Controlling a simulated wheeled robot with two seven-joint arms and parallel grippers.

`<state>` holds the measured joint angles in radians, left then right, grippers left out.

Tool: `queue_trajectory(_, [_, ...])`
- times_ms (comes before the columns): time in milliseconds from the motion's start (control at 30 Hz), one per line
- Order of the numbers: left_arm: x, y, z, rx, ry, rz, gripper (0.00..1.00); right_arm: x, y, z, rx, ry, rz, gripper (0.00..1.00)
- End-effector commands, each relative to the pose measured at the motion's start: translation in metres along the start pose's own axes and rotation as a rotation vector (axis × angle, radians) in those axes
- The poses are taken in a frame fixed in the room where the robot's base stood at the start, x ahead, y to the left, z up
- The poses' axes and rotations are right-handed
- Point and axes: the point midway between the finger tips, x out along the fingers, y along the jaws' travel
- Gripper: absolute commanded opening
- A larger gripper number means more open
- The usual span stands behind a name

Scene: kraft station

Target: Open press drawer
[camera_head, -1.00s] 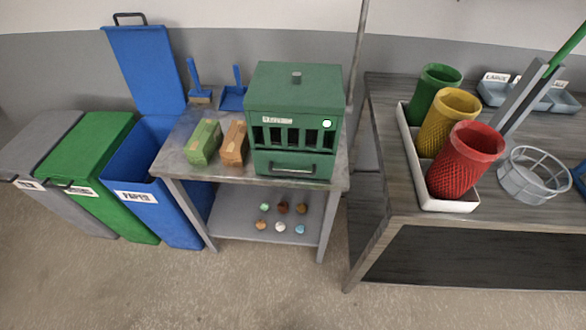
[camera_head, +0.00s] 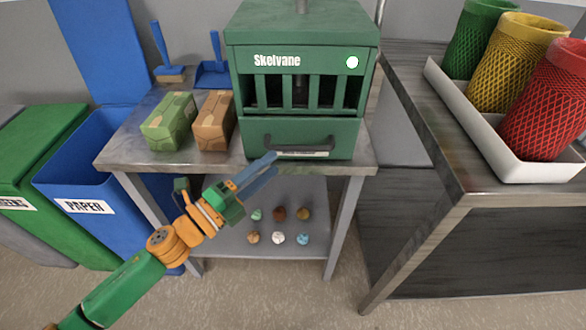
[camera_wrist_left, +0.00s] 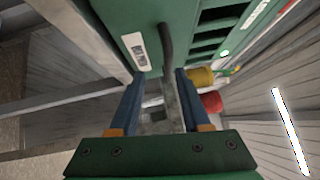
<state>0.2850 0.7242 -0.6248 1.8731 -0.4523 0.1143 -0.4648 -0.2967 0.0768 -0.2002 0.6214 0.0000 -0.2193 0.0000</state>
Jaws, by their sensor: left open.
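The green press (camera_head: 302,22) stands on the grey table, with its closed drawer (camera_head: 262,134) at the bottom front. The drawer's dark bar handle (camera_head: 331,144) runs across the front above a white label. My left gripper (camera_head: 272,166) is open with blue fingers, just in front of and below the left part of the handle. In the left wrist view, the handle (camera_wrist_left: 166,45) appears upright, just beyond and between the two fingertips (camera_wrist_left: 160,75). I cannot tell whether it lies within the jaws. My right gripper is out of view.
A green box (camera_head: 168,122) and a brown box (camera_head: 213,120) sit left of the press. Several small balls (camera_head: 278,238) lie on the lower shelf. Blue bin (camera_head: 75,180) stands left; a table with mesh baskets (camera_head: 515,55) stands right.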

Motion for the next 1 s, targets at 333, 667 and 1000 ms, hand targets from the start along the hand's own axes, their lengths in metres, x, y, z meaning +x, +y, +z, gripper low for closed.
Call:
queue_trajectory(333, [0.059,-0.011,-0.006,0.028,0.021,-0.018,0.47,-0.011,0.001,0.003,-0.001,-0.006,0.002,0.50])
queue_trajectory(667, [0.071,-0.009,-0.007,0.025,0.020,-0.015,0.47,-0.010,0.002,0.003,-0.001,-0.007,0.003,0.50])
queue_trajectory(1000, [0.071,-0.009,-0.006,0.024,0.019,-0.015,0.00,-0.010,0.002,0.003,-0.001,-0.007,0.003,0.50])
